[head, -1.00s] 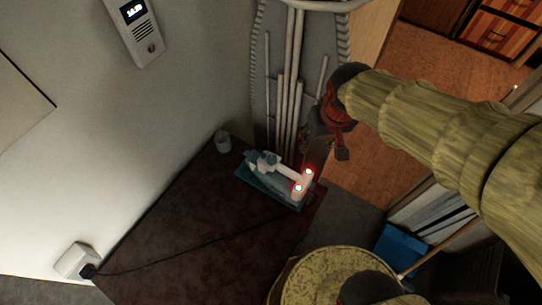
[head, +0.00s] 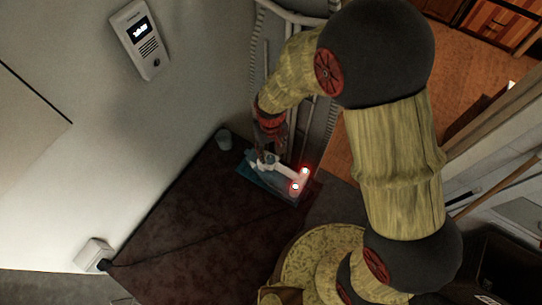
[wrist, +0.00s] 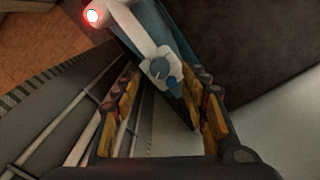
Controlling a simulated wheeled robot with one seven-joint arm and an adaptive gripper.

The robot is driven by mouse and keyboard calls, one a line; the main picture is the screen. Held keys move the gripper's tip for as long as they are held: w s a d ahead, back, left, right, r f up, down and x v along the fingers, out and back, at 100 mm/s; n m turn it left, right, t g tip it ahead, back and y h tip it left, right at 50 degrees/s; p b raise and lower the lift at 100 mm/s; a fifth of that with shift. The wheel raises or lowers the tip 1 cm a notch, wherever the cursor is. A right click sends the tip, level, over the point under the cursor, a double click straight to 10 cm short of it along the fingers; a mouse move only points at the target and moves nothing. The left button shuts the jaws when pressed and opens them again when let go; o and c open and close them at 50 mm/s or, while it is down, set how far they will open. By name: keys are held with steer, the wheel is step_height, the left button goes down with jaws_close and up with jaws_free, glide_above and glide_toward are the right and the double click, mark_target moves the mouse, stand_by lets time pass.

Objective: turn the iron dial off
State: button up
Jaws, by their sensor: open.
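The iron (head: 284,172) is white and blue with two glowing red lights at its right end. It rests on a blue base on the dark surface. In the head view my gripper (head: 268,148) comes down over the iron's left end and partly hides the dial.
A black cord runs across the dark surface (head: 185,225) to a white wall socket (head: 94,254). Pipes and a grey ribbed panel rise behind the iron. A wall intercom (head: 140,38) hangs at upper left.

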mark_target(271, 159)
step_height(271, 159, down, 5)
stand_by(0.3)
steer(key=c, duration=0.3)
steer(key=c, duration=0.8)
jaws_close()
